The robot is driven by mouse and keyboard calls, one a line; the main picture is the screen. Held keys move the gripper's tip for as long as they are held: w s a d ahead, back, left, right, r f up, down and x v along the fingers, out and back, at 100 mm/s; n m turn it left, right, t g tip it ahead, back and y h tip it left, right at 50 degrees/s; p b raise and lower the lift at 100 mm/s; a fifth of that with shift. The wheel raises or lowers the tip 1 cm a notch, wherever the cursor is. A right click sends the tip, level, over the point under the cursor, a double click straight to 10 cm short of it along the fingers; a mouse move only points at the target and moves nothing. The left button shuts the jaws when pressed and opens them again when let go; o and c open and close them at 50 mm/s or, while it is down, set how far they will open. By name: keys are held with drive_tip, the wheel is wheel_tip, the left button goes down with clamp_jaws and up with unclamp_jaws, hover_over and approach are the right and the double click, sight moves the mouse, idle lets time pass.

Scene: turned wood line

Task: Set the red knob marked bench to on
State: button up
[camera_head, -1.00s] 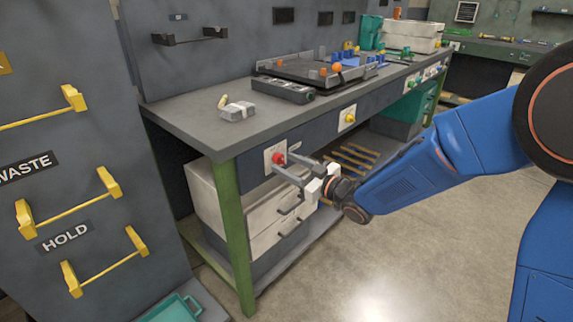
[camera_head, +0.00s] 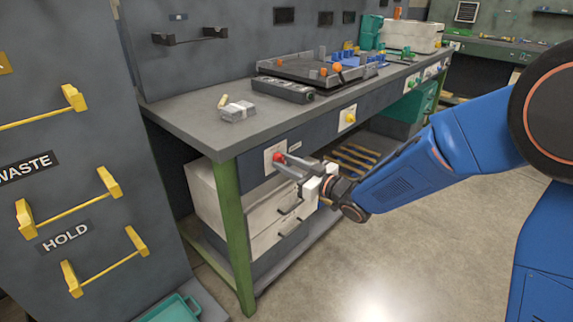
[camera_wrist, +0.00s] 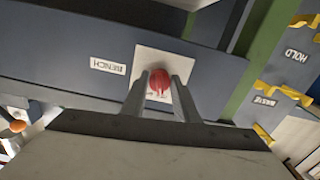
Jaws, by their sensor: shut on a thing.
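The red knob (camera_head: 279,158) sits on a pale square plate (camera_head: 268,163) on the front edge of the workbench, near its green front leg. In the wrist view the red knob (camera_wrist: 159,84) lies between my two fingertips, and a label reading BENCH (camera_wrist: 108,66) is beside its plate. My gripper (camera_head: 284,161) is shut on the red knob, with one finger on each side of it; it also shows in the wrist view (camera_wrist: 160,88). The knob's marks are too small to read.
A yellow knob (camera_head: 350,117) is on another plate farther along the bench front. White drawers (camera_head: 268,212) stand below the bench. A grey panel with yellow handles (camera_head: 108,274) stands at the left. The floor (camera_head: 420,255) in front is clear.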

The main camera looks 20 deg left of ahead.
drive_tip(key=m, duration=0.4)
drive_tip(key=shift+m, duration=0.3)
drive_tip(key=shift+s+m, duration=0.1)
drive_tip(key=shift+m, duration=1.8)
drive_tip(key=o, duration=1.1)
drive_tip(key=shift+c, duration=0.2)
drive_tip(key=v, duration=1.7)
drive_tip(key=shift+d, duration=0.2)
drive_tip(key=shift+s, duration=0.15)
